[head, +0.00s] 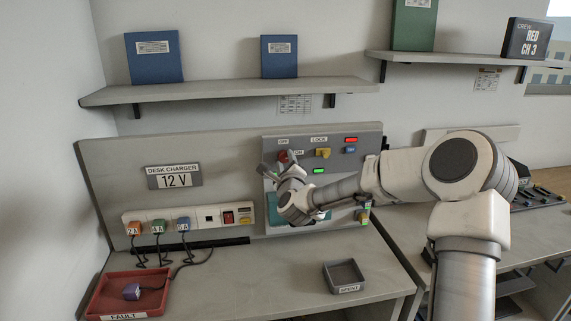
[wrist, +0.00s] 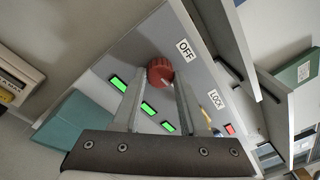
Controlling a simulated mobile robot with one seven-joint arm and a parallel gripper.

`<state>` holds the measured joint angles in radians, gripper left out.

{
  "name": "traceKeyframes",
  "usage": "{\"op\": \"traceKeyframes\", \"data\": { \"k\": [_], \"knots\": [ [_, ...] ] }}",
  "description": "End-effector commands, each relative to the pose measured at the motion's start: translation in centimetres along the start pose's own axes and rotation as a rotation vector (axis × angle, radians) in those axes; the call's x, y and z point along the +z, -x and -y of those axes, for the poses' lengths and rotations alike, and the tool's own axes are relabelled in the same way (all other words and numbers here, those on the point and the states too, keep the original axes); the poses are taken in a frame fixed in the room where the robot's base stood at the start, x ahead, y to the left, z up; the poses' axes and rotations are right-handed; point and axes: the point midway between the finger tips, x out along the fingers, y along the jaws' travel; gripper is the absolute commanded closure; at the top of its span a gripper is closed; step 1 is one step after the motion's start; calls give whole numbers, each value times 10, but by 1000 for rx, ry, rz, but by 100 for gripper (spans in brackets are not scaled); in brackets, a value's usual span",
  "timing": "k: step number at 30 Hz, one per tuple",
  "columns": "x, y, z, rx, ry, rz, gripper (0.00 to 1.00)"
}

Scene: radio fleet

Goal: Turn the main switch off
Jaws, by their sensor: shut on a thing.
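The main switch is a red round knob (head: 283,156) on the grey panel (head: 373,160). An OFF label is above it and an ON label to its right. My gripper (head: 276,166) is at the panel with its fingers at the knob, partly hiding it. In the wrist view the red knob (wrist: 160,68) sits between the fingertips of my gripper (wrist: 160,76), which is shut on it. The OFF label (wrist: 185,50) is just right of it there. I cannot tell exactly where the knob points.
A yellow LOCK part (head: 323,153) is right of the knob, near a lit red lamp (head: 351,139) and a lit green lamp (head: 319,171). A shelf (head: 230,91) runs above. A socket strip (head: 190,219), red tray (head: 97,300) and grey tray (head: 344,276) are below left and below.

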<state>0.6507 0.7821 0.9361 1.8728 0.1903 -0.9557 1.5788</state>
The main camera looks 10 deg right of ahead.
Motion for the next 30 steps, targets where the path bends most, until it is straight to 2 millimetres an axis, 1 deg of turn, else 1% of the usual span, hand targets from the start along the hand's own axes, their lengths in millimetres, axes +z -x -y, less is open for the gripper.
{"op": "traceKeyframes", "data": {
  "k": [8,30],
  "knots": [
    [-2,0,-3,-15,190,14,100],
    [-3,0,-3,-53,890,50,100]
  ]
}}
